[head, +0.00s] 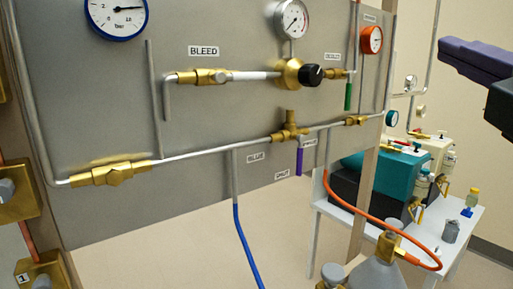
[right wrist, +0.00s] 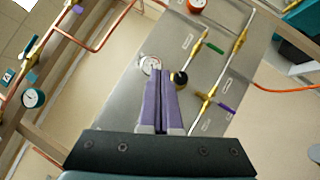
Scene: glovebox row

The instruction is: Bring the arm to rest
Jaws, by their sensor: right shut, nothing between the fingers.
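My right gripper (head: 446,48) comes in at the upper right of the head view, with purple fingers and a dark body. It is off to the right of the grey gas panel (head: 190,125) and touches nothing that I can see. In the right wrist view the two purple fingers (right wrist: 157,74) lie side by side, shut and empty, with the panel beyond them. My left gripper is in neither view.
The panel carries brass valves, a black knob (head: 312,75), gauges and pipes. A white table (head: 330,207) with teal and cream pumps stands at the right. An orange hose (head: 365,212) runs to a grey cylinder (head: 378,272) at the bottom.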

